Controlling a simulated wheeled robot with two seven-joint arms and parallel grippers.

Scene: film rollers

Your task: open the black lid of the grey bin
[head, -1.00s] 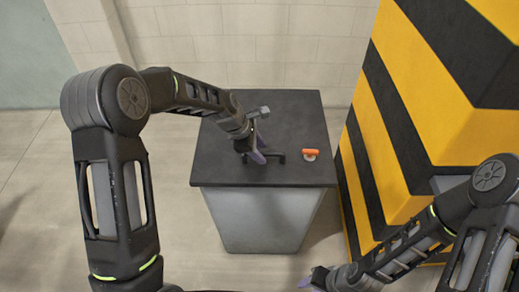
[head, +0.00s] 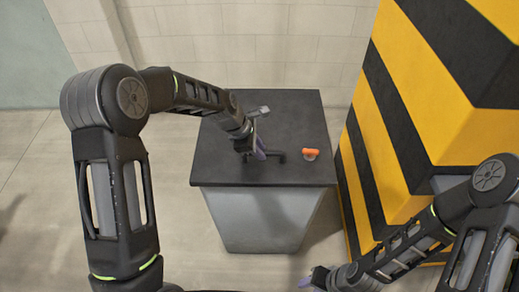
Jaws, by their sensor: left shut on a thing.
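The grey bin (head: 262,218) stands on the floor in the middle of the head view. Its black lid (head: 295,120) lies flat on top and looks closed. A dark handle (head: 280,154) sits near the front of the lid, partly hidden by my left gripper. My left gripper (head: 259,154) reaches in from the left and is shut on the lid handle. My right gripper (head: 312,279) is low at the bottom edge, away from the bin, and mostly out of frame; its jaws cannot be made out.
An orange and white object (head: 310,154) lies on the lid, right of the handle. A yellow and black striped block (head: 420,120) stands close to the bin's right side. A pale tiled wall (head: 270,45) is behind. The floor left of the bin is clear.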

